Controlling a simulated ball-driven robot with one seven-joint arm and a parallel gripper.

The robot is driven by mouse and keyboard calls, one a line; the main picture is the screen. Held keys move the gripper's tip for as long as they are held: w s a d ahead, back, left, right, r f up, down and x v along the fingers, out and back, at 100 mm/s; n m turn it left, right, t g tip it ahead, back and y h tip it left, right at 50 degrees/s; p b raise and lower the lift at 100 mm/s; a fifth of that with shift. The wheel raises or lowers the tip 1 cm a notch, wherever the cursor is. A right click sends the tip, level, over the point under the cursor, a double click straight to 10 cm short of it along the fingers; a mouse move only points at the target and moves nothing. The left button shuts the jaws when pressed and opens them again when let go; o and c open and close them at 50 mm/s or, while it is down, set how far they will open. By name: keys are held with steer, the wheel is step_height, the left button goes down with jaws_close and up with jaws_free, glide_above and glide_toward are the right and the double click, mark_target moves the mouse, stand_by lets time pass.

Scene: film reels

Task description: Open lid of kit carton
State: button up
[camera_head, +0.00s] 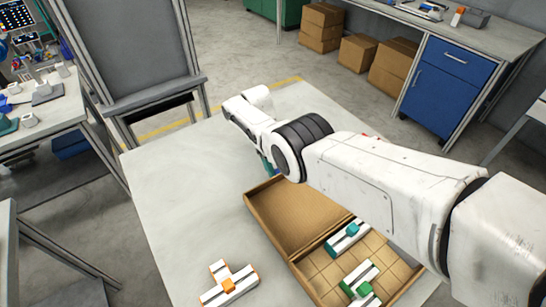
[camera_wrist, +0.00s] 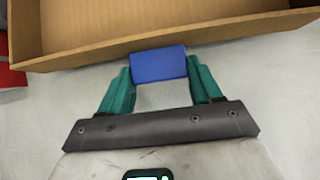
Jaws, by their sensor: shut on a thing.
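The kit carton (camera_head: 384,252) is brown cardboard and sits on the light table. Its lid (camera_head: 295,212) lies swung open toward the far left side, inner face up, with low walls. In the wrist view the lid's edge wall (camera_wrist: 215,38) crosses the top. A blue tab (camera_wrist: 158,63) sits at that edge. My gripper (camera_wrist: 159,70) has its teal fingers on both sides of the blue tab and is shut on it. In the head view my arm hides most of the gripper and the tab.
White parts with teal, green and grey pieces (camera_head: 348,238) lie in the carton's gridded base. A white part with orange ends (camera_head: 228,284) lies on the table (camera_head: 190,200) near the front. The table's left side is clear. A red thing (camera_wrist: 10,65) shows at the wrist view's left edge.

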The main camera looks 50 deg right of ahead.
steer(key=shift+w+r, duration=0.2)
steer(key=shift+w, duration=0.15)
steer(key=o, duration=1.5)
steer(key=shift+s+f, duration=0.2)
steer(key=shift+r, duration=0.15)
